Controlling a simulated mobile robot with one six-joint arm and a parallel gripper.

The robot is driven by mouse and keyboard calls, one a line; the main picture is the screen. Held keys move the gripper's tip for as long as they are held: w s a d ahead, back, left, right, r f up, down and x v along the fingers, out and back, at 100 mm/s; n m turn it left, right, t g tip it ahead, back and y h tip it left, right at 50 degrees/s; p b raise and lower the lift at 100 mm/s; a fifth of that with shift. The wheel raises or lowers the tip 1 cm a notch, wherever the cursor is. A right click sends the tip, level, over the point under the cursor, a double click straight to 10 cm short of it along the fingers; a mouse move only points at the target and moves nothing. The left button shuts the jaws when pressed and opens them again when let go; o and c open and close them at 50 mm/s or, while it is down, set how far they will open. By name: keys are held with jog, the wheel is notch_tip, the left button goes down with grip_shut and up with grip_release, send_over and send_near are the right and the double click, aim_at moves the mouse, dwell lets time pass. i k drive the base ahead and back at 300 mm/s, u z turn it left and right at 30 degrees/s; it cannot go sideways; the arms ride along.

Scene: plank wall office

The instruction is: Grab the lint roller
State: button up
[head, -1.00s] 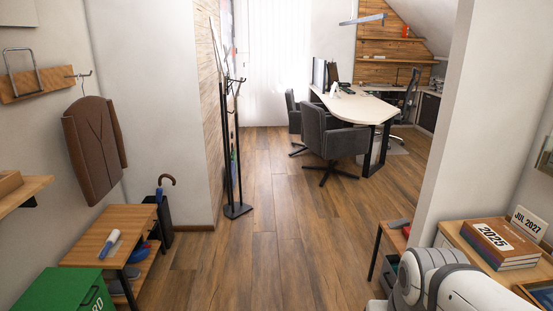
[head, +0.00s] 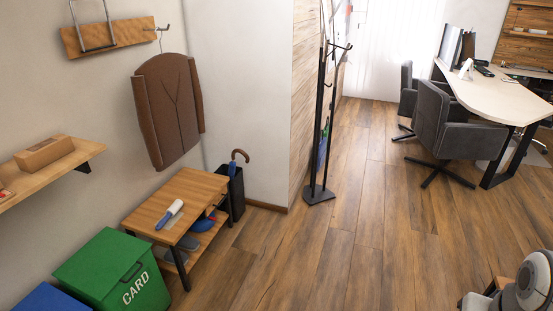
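The lint roller (head: 170,214) lies on top of a low wooden bench (head: 192,188) against the left wall. It has a white roll and a blue handle, and the handle points toward the near edge of the bench. A white and grey part of my arm shows at the bottom right corner, far from the bench. My gripper itself is not in the picture.
A green CARD bin (head: 110,268) and a blue bin (head: 48,299) stand in front of the bench. A wall shelf (head: 50,175) juts out at left. An umbrella stand (head: 236,192) and a black coat rack (head: 318,194) stand behind. The middle floor is clear.

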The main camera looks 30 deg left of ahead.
aim_at(177, 205)
jog(key=i, duration=0.7)
jog(key=u, duration=1.85)
jog(key=i, duration=2.55)
jog(key=u, duration=1.1)
jog(key=i, duration=0.5)
jog(key=u, duration=0.3)
